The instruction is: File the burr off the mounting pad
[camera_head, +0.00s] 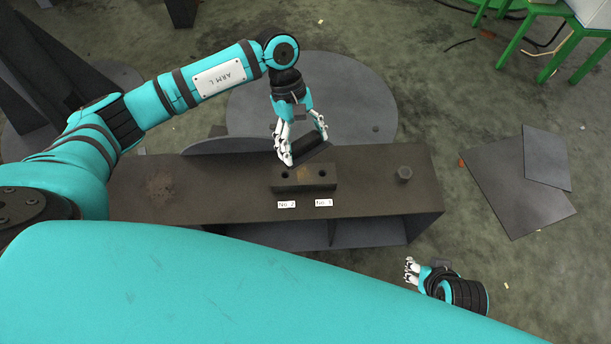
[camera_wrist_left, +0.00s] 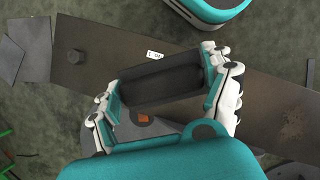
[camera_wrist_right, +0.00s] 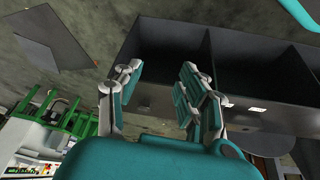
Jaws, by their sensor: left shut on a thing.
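The mounting pad (camera_head: 325,182) is a dark rectangular block with two holes, on the long steel beam (camera_head: 230,190). A brownish patch shows on its top between the holes; I cannot tell whether it is the burr. My left gripper (camera_head: 305,150) is shut on a dark oblong block, probably the file (camera_head: 310,153), just above the pad's far edge. In the left wrist view the file (camera_wrist_left: 160,86) spans between the fingers and hides the pad. I cannot tell whether the file touches the pad. My right gripper (camera_wrist_right: 155,90) is open and empty, low beside the beam's right end.
Labels "No 2" (camera_head: 286,204) and "No 1" (camera_head: 324,202) lie in front of the pad. A bolt head (camera_head: 404,174) stands up on the beam's right part. A round plate (camera_head: 355,95) lies behind. Flat plates (camera_head: 505,190) lie on the floor at right.

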